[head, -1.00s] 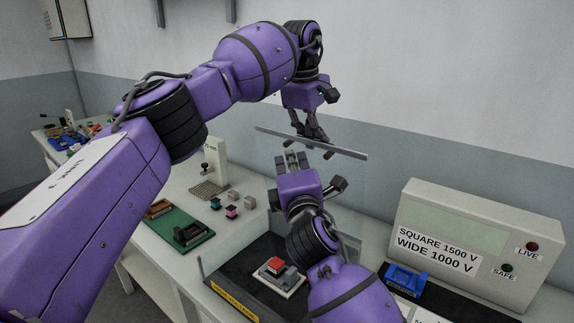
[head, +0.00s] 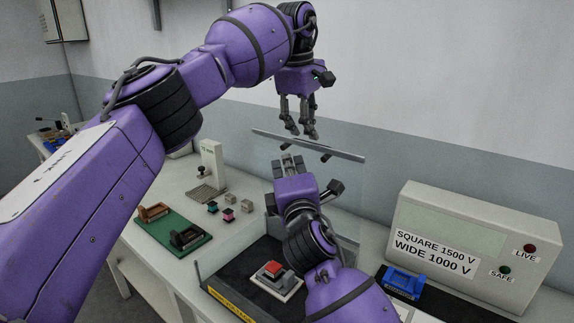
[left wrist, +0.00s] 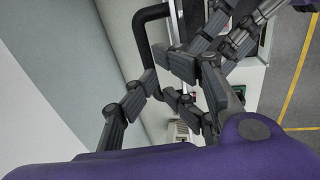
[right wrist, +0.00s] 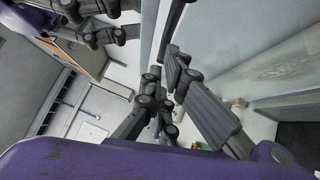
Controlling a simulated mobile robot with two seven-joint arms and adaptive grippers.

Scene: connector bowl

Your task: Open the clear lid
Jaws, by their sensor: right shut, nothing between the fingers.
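The clear lid stands steeply raised over the test box. Its grey edge bar (head: 335,153) is at the top, and its clear panel (right wrist: 225,75) shows in the right wrist view. A black bent handle (left wrist: 147,45) shows in the left wrist view. My left gripper (head: 303,133) is just above the edge bar, fingers apart, and appears empty. My right gripper (head: 290,160) is shut and empty, just below the bar on the near side of the panel; I cannot tell whether it touches it. The box's black floor (head: 243,275) holds a grey fixture with a red block (head: 273,268).
A cream meter box (head: 470,240) with LIVE and SAFE lamps stands right, with a blue holder (head: 403,282) before it. A green tray (head: 177,236), small connectors (head: 229,214) and a white press (head: 212,165) are left. The wall is behind the lid.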

